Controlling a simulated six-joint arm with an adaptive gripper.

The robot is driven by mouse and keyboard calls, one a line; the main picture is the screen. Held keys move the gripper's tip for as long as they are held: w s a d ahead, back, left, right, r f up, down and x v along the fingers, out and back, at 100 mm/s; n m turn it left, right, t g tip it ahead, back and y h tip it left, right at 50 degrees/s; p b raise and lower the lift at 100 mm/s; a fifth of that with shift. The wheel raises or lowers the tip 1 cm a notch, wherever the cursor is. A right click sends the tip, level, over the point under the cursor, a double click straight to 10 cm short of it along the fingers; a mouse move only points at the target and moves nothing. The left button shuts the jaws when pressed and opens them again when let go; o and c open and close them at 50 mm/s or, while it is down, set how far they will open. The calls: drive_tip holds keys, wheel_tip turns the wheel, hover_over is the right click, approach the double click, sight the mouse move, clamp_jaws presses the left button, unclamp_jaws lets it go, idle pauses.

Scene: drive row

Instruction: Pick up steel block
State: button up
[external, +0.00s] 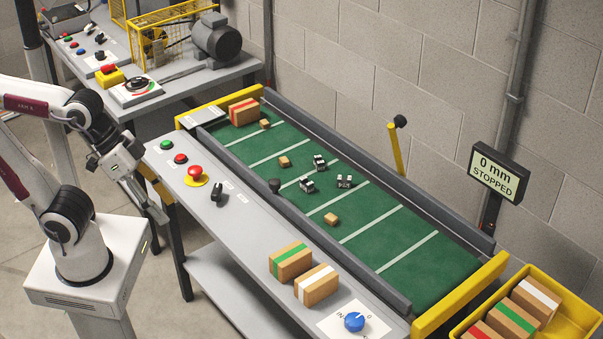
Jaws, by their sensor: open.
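Three small dark-and-silver blocks sit on the green conveyor belt: one at the left (307,184), one at the back (319,162) and one at the right (344,181). They look metallic, but I cannot tell which is the steel block or whether all are steel. My gripper (155,208) is open and empty, pointing down in front of the left end of the control panel. It is well away from the blocks, to their left. Its fingers are small in this view.
Small brown boxes lie on the belt (405,254), and a red-striped box (244,111) stands at its far end. The front panel (250,232) carries buttons, a lever and two striped boxes. Dark rails edge the belt. A yellow bin (572,320) stands at right.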

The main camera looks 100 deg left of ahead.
drive_tip(key=w+a+r+n+t, duration=0.1)
drive_tip(key=w+r+n+t, duration=0.35)
drive_tip(key=w, duration=0.95)
drive_tip(key=w+a+r+n+t, duration=0.1)
drive_tip(key=w+r+n, duration=0.65)
drive_tip(key=w, duration=0.65)
drive_tip(key=w+a+f+n+t+y, duration=0.2)
drive_tip(key=w+a+n+y, duration=0.5)
drive_tip(key=w+a+n, duration=0.85)
drive_tip(key=w+a+f+n+g+y, duration=0.2)
drive_tip(key=a+f+n+g+y, duration=0.55)
drive_tip(key=a+f+n, duration=0.9)
drive_tip(key=n+g+h, duration=0.1)
drive_tip(key=n+g, duration=1)
drive_tip(key=n, duration=0.1)
approach(307, 185)
drive_tip(key=a, duration=0.1)
drive_tip(key=a+f, duration=0.1)
drive_tip(key=shift+s+a+f, duration=0.1)
drive_tip(key=shift+a+f, duration=0.1)
drive_tip(key=shift+a, duration=0.15)
